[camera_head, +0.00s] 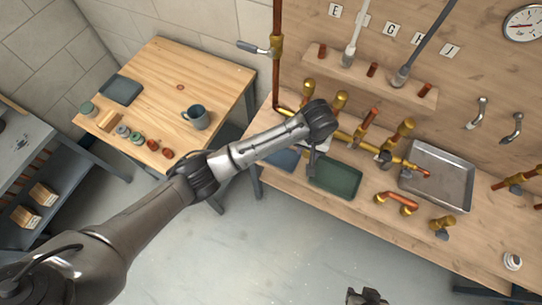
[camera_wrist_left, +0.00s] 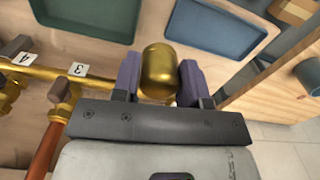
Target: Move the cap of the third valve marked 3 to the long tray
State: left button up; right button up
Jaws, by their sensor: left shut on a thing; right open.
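My left gripper (camera_wrist_left: 160,80) is shut on a smooth gold cap (camera_wrist_left: 160,66), held between its two dark fingers in the left wrist view. Beside it, to the left, is the label marked 3 (camera_wrist_left: 78,70) on the gold pipe (camera_wrist_left: 45,73). Whether the cap still touches its valve is hidden. In the head view my left gripper (camera_head: 313,160) hangs over the bench, its own arm hiding the cap. A green tray (camera_head: 336,176) and a blue tray (camera_head: 285,159) lie close by. My right gripper (camera_head: 367,297) is open at the bottom edge, away from the bench.
Other gold caps on valves (camera_head: 340,98) stand along the pipe. The label marked 4 (camera_wrist_left: 25,58) is further left. A copper pipe (camera_head: 398,201) lies in front. The wooden table (camera_head: 170,80) carries a mug (camera_head: 197,117).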

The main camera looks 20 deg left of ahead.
pick_arm(q)
jog(key=a+f, duration=0.3)
jog(key=a, duration=0.1)
jog(key=w+a+f, duration=0.1)
jog(key=a+f, duration=0.2)
jog(key=a, duration=0.1)
jog(key=a+f+b, duration=0.1)
jog(key=a+f, duration=0.2)
jog(key=a, duration=0.1)
jog(key=shift+w+a+f, duration=0.2)
jog(key=shift+a, duration=0.05)
jog(key=shift+f+b, duration=0.5)
jog(key=shift+f, duration=1.45)
jog(key=shift+f, duration=0.2)
jog(key=o, duration=0.9)
jog(key=shift+o, duration=0.2)
jog(key=shift+r, duration=0.15)
notch_tip(320, 180, up, 12)
jog(key=p, duration=0.2)
